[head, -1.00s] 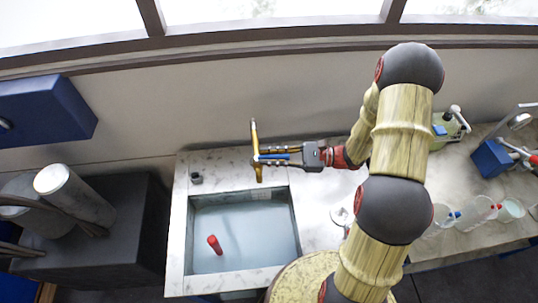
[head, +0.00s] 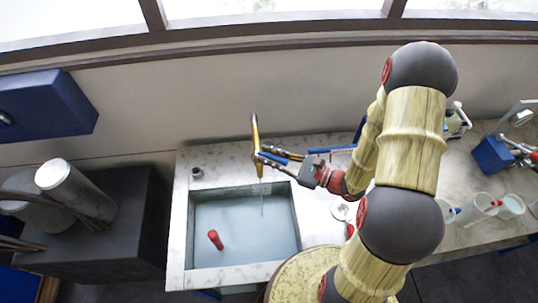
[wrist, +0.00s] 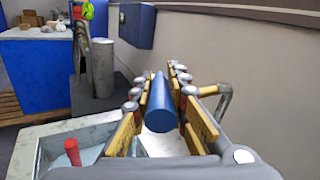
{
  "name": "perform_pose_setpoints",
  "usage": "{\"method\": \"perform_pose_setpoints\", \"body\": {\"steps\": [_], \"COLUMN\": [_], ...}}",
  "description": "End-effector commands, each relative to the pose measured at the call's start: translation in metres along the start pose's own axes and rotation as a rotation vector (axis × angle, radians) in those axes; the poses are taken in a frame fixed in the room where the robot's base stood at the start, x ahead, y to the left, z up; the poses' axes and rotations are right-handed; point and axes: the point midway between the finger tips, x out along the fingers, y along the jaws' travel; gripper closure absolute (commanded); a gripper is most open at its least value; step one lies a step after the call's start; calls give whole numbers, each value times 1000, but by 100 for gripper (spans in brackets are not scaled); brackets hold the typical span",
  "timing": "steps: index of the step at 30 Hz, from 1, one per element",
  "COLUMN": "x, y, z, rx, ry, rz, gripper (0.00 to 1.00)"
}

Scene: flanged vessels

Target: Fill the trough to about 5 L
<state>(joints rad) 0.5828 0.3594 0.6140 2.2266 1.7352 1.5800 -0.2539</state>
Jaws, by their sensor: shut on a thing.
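The trough (head: 187,262) is a rectangular basin set into a pale marbled counter, with bluish water (head: 240,235) in it. A red peg-like piece (head: 215,240) stands tilted in the water; it also shows in the wrist view (wrist: 72,152). A brass-coloured tap (head: 256,135) rises at the trough's back edge, and a thin stream (head: 262,205) falls below it into the trough. My gripper (head: 275,158) is shut on the tap's blue handle (wrist: 161,105), which lies between its fingers. The water depth cannot be read from these views.
A small dark knob (head: 197,173) sits on the counter at the trough's back left corner. Clear cups (head: 480,207) and a blue box (head: 491,156) stand on the counter at right. A dark cabinet with a grey cylinder (head: 75,190) stands at left.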

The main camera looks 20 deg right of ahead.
Motion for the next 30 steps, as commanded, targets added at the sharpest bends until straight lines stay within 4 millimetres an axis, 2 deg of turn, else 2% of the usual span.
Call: {"method": "perform_pose_setpoints", "body": {"steps": [6,7,17,26,30], "x": [0,0,0,0,-7], "y": [-1,-1,0,0,-1], "z": [1,1,0,0,0], "rx": [-2,-2,0,0,0], "ry": [-2,-2,-1,-1,0], "rz": [0,0,1,1,-2], "gripper": [100,84,65,65,65]}}
